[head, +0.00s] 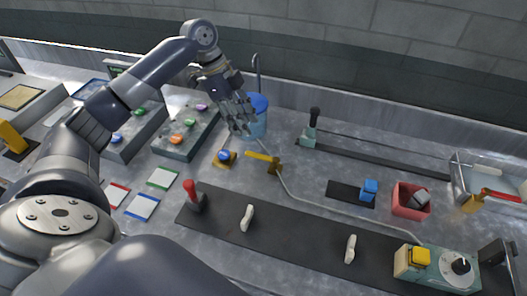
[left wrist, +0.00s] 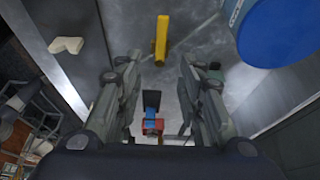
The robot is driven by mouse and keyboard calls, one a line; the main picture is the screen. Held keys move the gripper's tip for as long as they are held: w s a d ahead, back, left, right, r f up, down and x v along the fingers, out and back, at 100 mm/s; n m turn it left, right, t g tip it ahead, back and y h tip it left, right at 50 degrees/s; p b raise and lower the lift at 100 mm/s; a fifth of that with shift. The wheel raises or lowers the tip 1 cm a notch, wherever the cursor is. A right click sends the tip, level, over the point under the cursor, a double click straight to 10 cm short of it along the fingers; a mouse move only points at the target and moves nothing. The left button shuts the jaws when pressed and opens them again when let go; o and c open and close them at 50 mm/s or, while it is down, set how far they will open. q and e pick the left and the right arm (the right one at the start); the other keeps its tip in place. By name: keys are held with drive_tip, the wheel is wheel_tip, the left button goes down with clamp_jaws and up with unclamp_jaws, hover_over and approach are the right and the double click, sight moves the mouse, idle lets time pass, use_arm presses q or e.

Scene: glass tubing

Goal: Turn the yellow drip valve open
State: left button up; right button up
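The yellow drip valve has a flat yellow handle (head: 260,157) on a small brass body (head: 276,167), set on the thin grey tubing near the middle of the head view. The handle also shows as a yellow bar (left wrist: 161,38) at the top middle of the left wrist view. My left gripper (head: 243,122) is above and behind the valve in the head view, fingers pointing down. In the left wrist view its fingers (left wrist: 159,64) are spread and nothing is between them; the handle is beyond the fingertips. My right gripper is not in view.
A blue-lidded bucket (head: 257,116) stands close beside my left gripper. A blue knob (head: 224,156) sits left of the valve. In front is a dark strip (head: 295,228) with a red lever (head: 194,196) and white hooks (head: 247,217). A red bin (head: 409,203) is at right.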

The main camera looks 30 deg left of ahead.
sight(262, 156)
use_arm(q)
drive_tip(key=p+x, duration=0.2)
drive_tip(key=x, duration=0.9)
drive_tip(key=shift+w+f, duration=0.1)
drive_tip(key=shift+c, duration=0.6)
clamp_jaws()
